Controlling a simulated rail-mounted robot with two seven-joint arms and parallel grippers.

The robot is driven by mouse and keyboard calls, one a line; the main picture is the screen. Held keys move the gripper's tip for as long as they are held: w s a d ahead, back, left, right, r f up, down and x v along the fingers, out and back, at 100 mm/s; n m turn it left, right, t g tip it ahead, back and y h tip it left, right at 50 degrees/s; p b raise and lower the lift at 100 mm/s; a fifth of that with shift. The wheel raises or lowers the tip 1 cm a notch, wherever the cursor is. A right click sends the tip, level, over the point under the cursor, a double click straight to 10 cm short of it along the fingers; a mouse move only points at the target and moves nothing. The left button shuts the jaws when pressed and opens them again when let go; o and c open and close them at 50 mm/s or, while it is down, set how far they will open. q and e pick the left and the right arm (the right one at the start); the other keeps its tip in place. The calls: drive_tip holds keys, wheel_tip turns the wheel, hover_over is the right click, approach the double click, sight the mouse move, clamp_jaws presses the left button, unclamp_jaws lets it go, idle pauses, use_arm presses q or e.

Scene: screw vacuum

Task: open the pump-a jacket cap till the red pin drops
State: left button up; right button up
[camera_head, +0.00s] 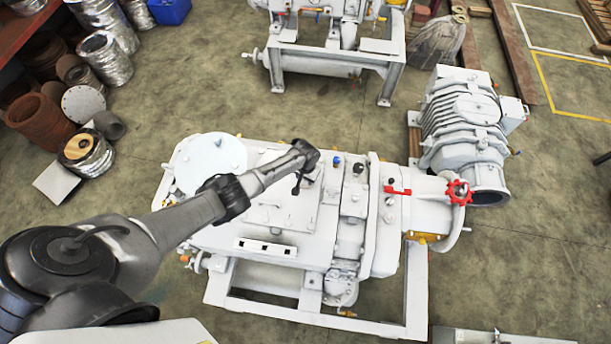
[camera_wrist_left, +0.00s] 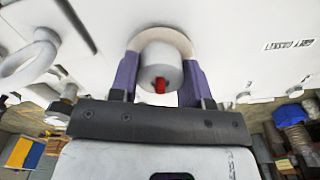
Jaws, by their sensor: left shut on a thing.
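The white pump (camera_head: 265,215) stands in its frame in the middle of the head view. In the left wrist view a pale grey round cap (camera_wrist_left: 158,62) sticks out from the white pump housing, with a small red pin (camera_wrist_left: 160,86) showing at its lower face. My left gripper (camera_wrist_left: 162,68) has its two purple fingers on either side of the cap and is shut on it. In the head view my left gripper (camera_head: 297,185) is small and dark over the pump top, and the cap is hidden there. My right gripper is in neither view.
A red handwheel (camera_head: 459,192) and a red lever (camera_head: 397,191) sit on the pump's right part. A ribbed grey machine (camera_head: 465,120) stands at the right, another white unit (camera_head: 330,60) behind. Pipes and rolls (camera_head: 95,55) crowd the upper left. Bare floor lies between.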

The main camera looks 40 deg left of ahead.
use_arm(q)
drive_tip(key=shift+f, duration=0.1)
drive_tip(key=o, duration=0.9)
drive_tip(key=shift+r+p, duration=0.3)
drive_tip(key=shift+r, duration=0.3)
drive_tip(key=shift+r+p, duration=1)
drive_tip(key=shift+r, duration=5.4)
